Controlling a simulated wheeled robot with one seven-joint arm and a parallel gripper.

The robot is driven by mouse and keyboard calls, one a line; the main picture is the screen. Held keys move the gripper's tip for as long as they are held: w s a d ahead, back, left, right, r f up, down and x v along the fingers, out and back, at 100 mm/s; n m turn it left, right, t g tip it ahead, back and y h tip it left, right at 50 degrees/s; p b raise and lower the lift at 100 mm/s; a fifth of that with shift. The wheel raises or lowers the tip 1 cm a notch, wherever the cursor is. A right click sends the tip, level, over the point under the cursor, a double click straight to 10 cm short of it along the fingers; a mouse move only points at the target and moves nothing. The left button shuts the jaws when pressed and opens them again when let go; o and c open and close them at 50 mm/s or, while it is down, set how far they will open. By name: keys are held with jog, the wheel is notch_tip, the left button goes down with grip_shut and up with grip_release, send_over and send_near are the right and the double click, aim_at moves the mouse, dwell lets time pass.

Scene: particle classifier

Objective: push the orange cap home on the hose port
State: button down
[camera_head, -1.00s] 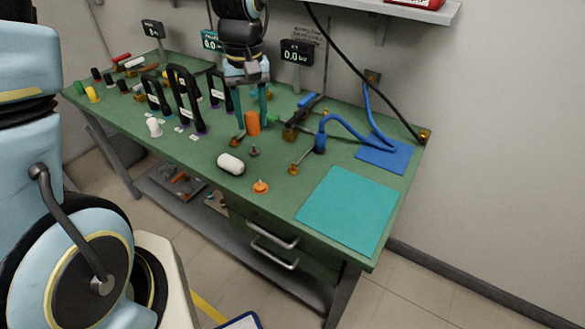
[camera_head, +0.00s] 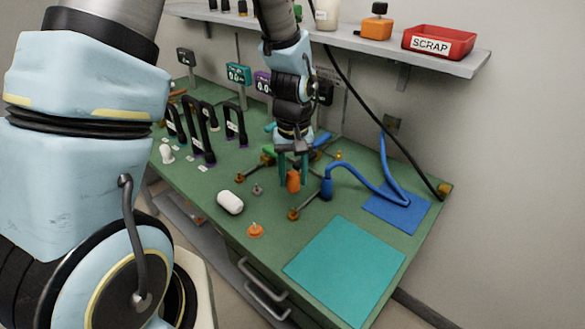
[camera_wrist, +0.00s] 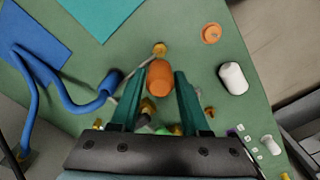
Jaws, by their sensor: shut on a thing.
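The orange cap (camera_head: 293,181) is a short orange cylinder. It also shows in the wrist view (camera_wrist: 160,78), between the tips of my teal fingers. My gripper (camera_head: 292,167) is shut on it, low over the green bench (camera_head: 215,215). A brass fitting (camera_wrist: 160,49) with a thin rod lies just beyond the cap in the wrist view; it also shows in the head view (camera_head: 293,214). I cannot tell which brass fitting is the hose port, or whether the cap touches one. A blue hose end (camera_head: 326,187) stands to the right of the cap.
An orange disc with a pin (camera_head: 255,230) and a white capsule (camera_head: 230,202) lie toward the front. A teal mat (camera_head: 345,270) and a blue mat (camera_head: 398,208) lie right. Black handle-shaped frames (camera_head: 205,130) stand left. A shelf with a red scrap bin (camera_head: 438,42) is above.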

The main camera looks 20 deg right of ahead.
jog(key=shift+f, duration=0.1)
jog(key=b, duration=0.4)
send_over(293, 209)
jog(key=shift+f, duration=2.8)
jog(key=shift+f+b, duration=1.15)
jog(key=shift+f, duration=0.65)
jog(key=shift+c, duration=1.5)
grip_release()
jog(key=shift+r, duration=0.1)
notch_tip(293, 209, up, 11)
jog(key=shift+f+b, duration=0.15)
jog(key=shift+b, duration=0.65)
